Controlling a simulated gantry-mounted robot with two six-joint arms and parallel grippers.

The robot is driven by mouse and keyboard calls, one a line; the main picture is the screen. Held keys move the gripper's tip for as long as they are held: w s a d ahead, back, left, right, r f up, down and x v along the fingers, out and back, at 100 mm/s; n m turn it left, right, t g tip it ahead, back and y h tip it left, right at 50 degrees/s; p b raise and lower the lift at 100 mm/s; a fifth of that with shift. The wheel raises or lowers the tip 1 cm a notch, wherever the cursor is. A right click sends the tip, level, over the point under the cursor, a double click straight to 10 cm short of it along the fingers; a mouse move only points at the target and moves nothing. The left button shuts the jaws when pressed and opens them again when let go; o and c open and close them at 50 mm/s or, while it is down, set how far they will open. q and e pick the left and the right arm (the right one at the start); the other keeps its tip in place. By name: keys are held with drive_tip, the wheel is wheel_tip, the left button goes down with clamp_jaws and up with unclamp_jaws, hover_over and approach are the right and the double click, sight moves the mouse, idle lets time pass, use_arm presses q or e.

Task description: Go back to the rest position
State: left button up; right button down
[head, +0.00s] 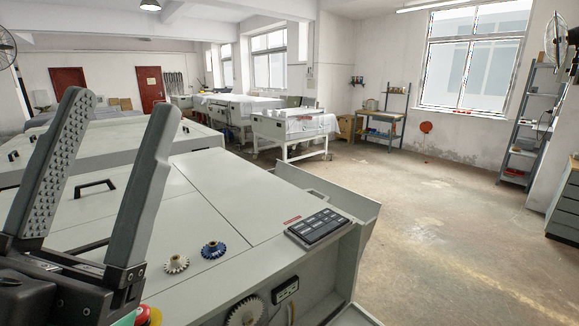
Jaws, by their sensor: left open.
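My left gripper (108,180) stands large at the left of the head view, its two long grey fingers pointing up and spread apart. It is open, with nothing between the fingers. It is in front of the plate processor (230,190), a pale grey machine with a flat top, and hides part of it. My right gripper is not in view.
A dark control panel (318,226) sits at the machine's right edge, beside an opened side flap (335,186). A larger gear (245,312) shows in the open front. More machines (295,125) stand behind. The concrete floor (450,215) at right is clear, with a metal shelf (529,120) beyond.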

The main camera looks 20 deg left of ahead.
use_arm(q)
wheel_tip(320, 180, up, 36)
drive_tip(key=w+n+g+h+p, duration=0.1)
drive_tip(key=w+n+p, duration=0.1)
drive_tip(key=p, duration=3.6)
drive_tip(key=shift+w+d+n+g, duration=0.3)
drive_tip(key=shift+d+n+g, duration=0.15)
drive_tip(key=shift+n, duration=0.15)
